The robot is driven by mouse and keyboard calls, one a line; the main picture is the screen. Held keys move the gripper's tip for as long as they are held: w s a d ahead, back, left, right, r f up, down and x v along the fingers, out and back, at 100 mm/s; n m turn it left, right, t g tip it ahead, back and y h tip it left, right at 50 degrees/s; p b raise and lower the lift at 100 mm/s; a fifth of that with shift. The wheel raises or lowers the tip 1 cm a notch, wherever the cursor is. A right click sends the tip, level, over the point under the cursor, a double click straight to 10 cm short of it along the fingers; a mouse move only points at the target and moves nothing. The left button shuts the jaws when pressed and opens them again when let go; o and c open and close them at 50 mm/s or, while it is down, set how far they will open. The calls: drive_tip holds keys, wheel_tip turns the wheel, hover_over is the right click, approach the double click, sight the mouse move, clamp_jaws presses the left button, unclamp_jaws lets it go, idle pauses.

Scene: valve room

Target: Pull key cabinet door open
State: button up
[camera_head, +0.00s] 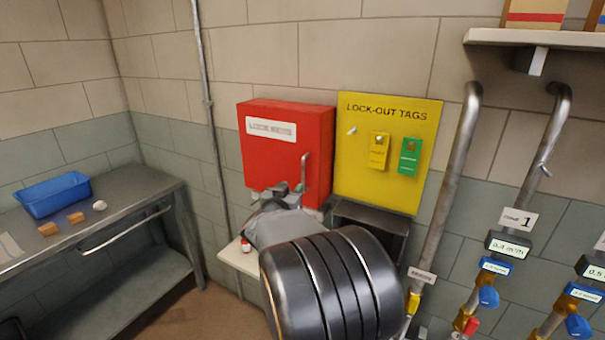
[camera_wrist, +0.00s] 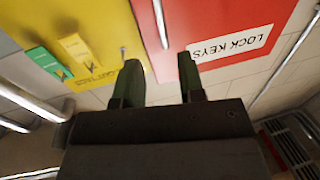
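The red key cabinet (camera_head: 275,140) hangs on the wall with its door shut and a white label on its front. Its vertical metal handle (camera_head: 304,170) is at the door's right side. My gripper (camera_head: 290,188) is in front of the door's lower part, close to the handle. In the wrist view, the two dark fingers of my gripper (camera_wrist: 161,75) are apart. The handle (camera_wrist: 160,22) shows in line with the gap between them, near the tips. The red door (camera_wrist: 225,30) appears upside down there. I cannot tell whether a finger touches the handle.
The yellow lock-out tags board (camera_head: 385,115) hangs right of the cabinet, with a dark open box (camera_head: 375,215) below. A small pale shelf (camera_head: 238,262) is under the cabinet. Pipes with valves (camera_head: 445,200) stand at right. A bench (camera_head: 150,195) with a blue bin (camera_head: 52,195) is at left.

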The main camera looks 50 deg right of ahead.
sight(303, 174)
drive_tip(key=p+x, duration=0.1)
drive_tip(key=x, duration=1)
drive_tip(key=shift+w+p, duration=0.1)
drive_tip(key=shift+p, duration=0.2)
clamp_jaws()
